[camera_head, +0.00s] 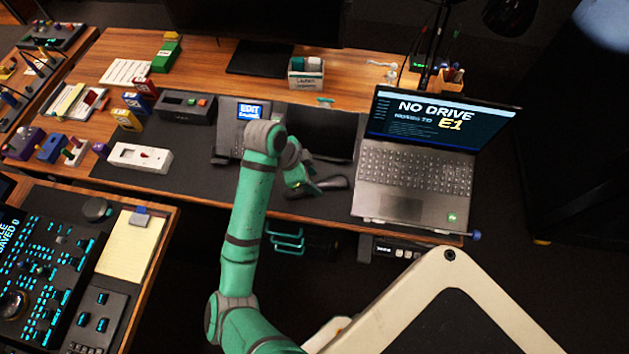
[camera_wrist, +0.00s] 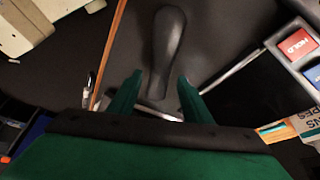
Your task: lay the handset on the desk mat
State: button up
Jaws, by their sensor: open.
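The black handset (camera_head: 332,184) lies on the dark desk mat (camera_head: 205,185), near the desk's front edge and left of the laptop. In the wrist view the handset (camera_wrist: 167,40) extends away from my gripper, with its near end between the fingers. My gripper (camera_head: 306,186) is low over the mat at the handset's left end. In the wrist view its two green fingers (camera_wrist: 160,78) are apart, one on each side of the handset, with gaps visible. Whether the fingers touch the handset or mat cannot be told. My arm hides part of the mat.
The desk phone (camera_head: 240,118) with an "EDIT" screen stands behind my arm. An open laptop (camera_head: 413,185) stands close on the right. A white switch box (camera_head: 140,157) and a dark button box (camera_head: 185,106) are on the left. The mat's front left is clear.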

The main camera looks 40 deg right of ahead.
jog(key=v, duration=1)
jog(key=d+r+n+t+h, duration=0.1)
jog(key=d+n+t+h, duration=0.3)
jog(key=d+n+h, duration=0.6)
jog(key=s+a+f+n+t+y, duration=0.3)
jog(key=a+f+n+t+y, duration=0.3)
jog(key=a, duration=0.3)
jog(key=s+a+f+n+t+y, duration=0.35)
jog(key=a+n+t, duration=0.25)
jog(key=a+n, duration=0.2)
jog(key=s+a+r+y, duration=0.2)
jog(key=s+a, duration=0.6)
jog(key=s+a+r+t+y, duration=0.1)
jog(key=s+a+r+y, duration=0.1)
jog(key=s+a, duration=0.7)
jog(key=shift+r+m, duration=0.3)
jog(key=shift+r, duration=0.15)
